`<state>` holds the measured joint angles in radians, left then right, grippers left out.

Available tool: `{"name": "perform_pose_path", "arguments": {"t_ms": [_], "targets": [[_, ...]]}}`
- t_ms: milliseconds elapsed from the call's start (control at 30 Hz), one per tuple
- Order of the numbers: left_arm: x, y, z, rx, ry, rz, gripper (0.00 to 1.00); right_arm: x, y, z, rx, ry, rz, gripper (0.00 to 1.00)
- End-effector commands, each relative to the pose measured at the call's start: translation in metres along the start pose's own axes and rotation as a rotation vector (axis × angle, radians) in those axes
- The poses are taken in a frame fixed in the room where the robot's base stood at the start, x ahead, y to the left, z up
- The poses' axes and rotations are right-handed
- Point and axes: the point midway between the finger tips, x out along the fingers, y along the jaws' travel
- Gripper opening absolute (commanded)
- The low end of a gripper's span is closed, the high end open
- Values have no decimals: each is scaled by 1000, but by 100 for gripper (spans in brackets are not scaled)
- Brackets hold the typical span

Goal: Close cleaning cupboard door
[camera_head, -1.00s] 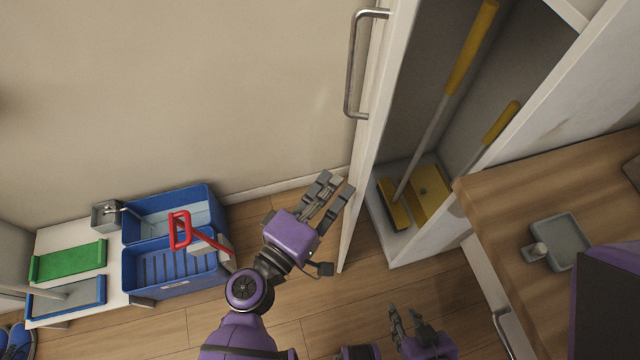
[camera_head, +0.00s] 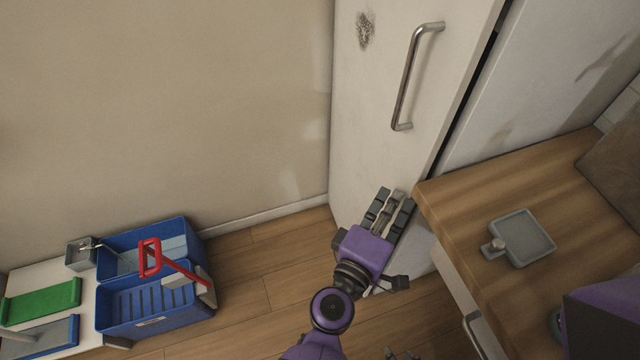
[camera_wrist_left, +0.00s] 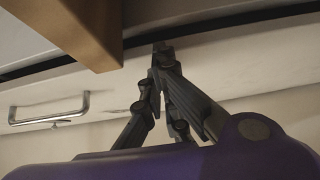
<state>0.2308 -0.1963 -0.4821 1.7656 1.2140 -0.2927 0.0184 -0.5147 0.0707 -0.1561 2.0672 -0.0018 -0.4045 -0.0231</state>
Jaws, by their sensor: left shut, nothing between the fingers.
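The white cleaning cupboard door (camera_head: 375,110) is almost shut in the head view, with a narrow dark gap along its right edge. Its metal bar handle (camera_head: 405,80) is on the upper part and also shows at the left in the left wrist view (camera_wrist_left: 48,116). My left gripper (camera_head: 393,194) is shut and empty, with its fingertips at the lower part of the door; whether they touch it I cannot tell. The left wrist view also shows its fingers (camera_wrist_left: 160,50) close to the door and the dark gap. The cupboard's inside is hidden.
A wooden counter (camera_head: 470,220) with a grey tray (camera_head: 523,237) stands close to the right of my left gripper. A blue mop bucket (camera_head: 150,310) with a red handle (camera_head: 150,258) is on the floor at lower left. The floor between is clear.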

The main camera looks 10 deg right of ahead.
Motion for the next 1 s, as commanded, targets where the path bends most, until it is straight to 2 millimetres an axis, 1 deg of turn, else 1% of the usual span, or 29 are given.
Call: {"name": "perform_pose_path", "arguments": {"t_ms": [33, 100, 300, 767, 1000], "targets": [[6, 0, 6, -1, -2, 1, 0, 0, 0, 2, 1, -3, 0, 27], [12, -1, 11, 0, -1, 0, 0, 1, 0, 2, 1, -3, 0, 27], [21, 0, 18, -1, -1, 0, 0, 2, -1, 2, 0, -2, -1, 27], [22, 0, 19, 0, -2, 1, 0, 2, -1, 1, 0, -1, -1, 27], [22, 0, 16, 1, -1, 0, 0, 2, 0, 1, 0, 1, 0, 27]]}}
